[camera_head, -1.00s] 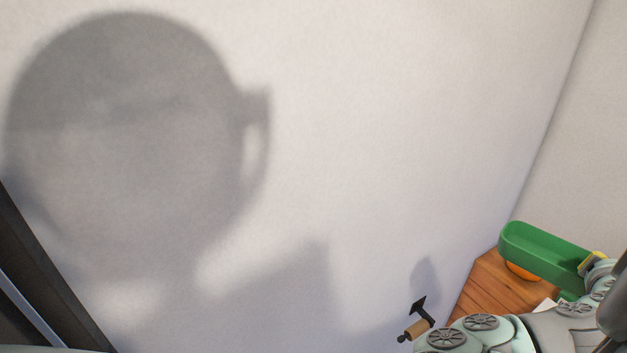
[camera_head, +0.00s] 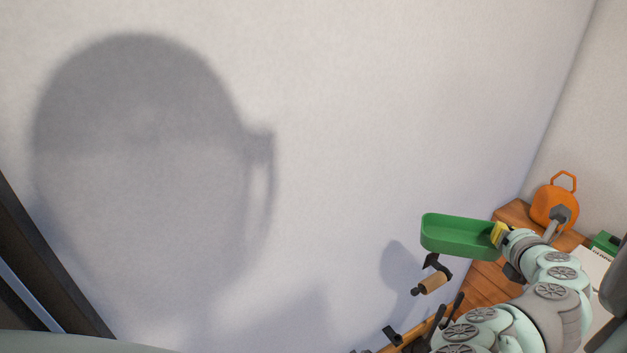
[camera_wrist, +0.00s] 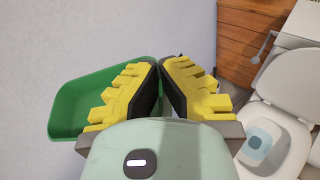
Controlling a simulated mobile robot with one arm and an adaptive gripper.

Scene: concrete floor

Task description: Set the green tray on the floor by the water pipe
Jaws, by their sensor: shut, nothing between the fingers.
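The green tray (camera_head: 458,237) is an open, shallow rectangular tray at the end of my arm, in front of the wall in the head view. Its rim meets my yellow-padded gripper (camera_head: 499,234). In the wrist view, my gripper (camera_wrist: 166,62) has its fingertips close together. The tray (camera_wrist: 72,108) lies left of and behind the left finger, which hides part of it. The contact between the tray rim and the fingertips is not clear. I cannot make out the water pipe or the floor beside it.
A wooden cabinet (camera_wrist: 252,28) stands at the right, beside a white toilet (camera_wrist: 277,118) with its lid up. An orange rounded object (camera_head: 553,206) sits on the cabinet top. A wooden roll on a black bracket (camera_head: 433,284) is below the tray in the picture. The wall at left is bare.

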